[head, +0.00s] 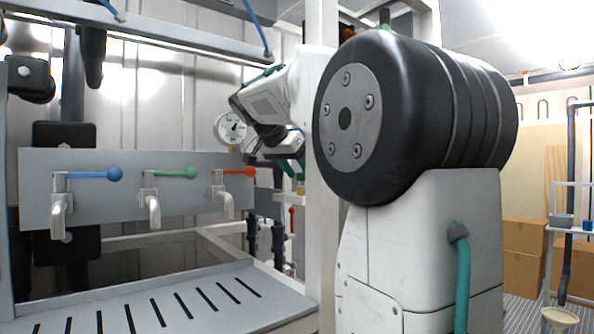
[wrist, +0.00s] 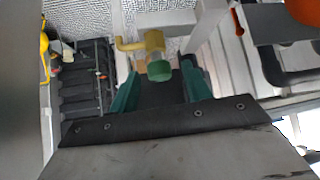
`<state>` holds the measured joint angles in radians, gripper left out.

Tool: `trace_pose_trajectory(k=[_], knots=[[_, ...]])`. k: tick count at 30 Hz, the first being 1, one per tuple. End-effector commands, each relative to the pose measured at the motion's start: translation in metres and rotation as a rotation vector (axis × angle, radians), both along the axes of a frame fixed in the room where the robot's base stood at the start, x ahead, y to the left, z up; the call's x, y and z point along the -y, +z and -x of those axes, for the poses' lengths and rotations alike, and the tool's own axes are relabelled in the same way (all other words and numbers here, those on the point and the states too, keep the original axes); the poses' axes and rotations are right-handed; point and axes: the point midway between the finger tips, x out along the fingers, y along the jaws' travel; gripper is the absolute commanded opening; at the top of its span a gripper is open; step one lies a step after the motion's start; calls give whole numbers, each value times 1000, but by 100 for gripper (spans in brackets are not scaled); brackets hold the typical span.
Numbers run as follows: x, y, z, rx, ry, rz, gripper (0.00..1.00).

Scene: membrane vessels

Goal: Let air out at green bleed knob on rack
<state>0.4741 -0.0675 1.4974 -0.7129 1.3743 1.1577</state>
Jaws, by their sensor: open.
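The green bleed knob (wrist: 159,71) sits on the end of a brass fitting (wrist: 152,42) with a side spout, in the upper middle of the wrist view. My gripper (wrist: 160,80) is open, with one green finger on each side. The knob lies at the gap between the fingertips, with room showing on both sides. I cannot tell how deep it sits between them. In the head view my gripper (head: 291,168) is partly hidden behind my arm, beside a white rack post. The knob cannot be made out there.
A grey panel carries blue (head: 115,174), green (head: 190,172) and orange (head: 250,171) lever taps. A round gauge (head: 230,128) is left of my wrist. A white post (head: 322,230) stands close by my gripper. Dark pipes (wrist: 280,60) and an orange part lie right in the wrist view.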

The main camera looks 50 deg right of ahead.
Motion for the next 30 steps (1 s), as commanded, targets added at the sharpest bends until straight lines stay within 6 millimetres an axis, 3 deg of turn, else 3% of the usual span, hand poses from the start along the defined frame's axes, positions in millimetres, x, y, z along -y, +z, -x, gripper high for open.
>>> trace_pose_trajectory(k=[1, 6, 11, 21, 30], knots=[[0, 0, 0, 0, 0, 0, 46], [0, 0, 0, 0, 0, 0, 4], [0, 1, 1, 1, 20, -1, 4], [0, 1, 6, 1, 311, 0, 4], [0, 1, 5, 1, 349, 2, 4]])
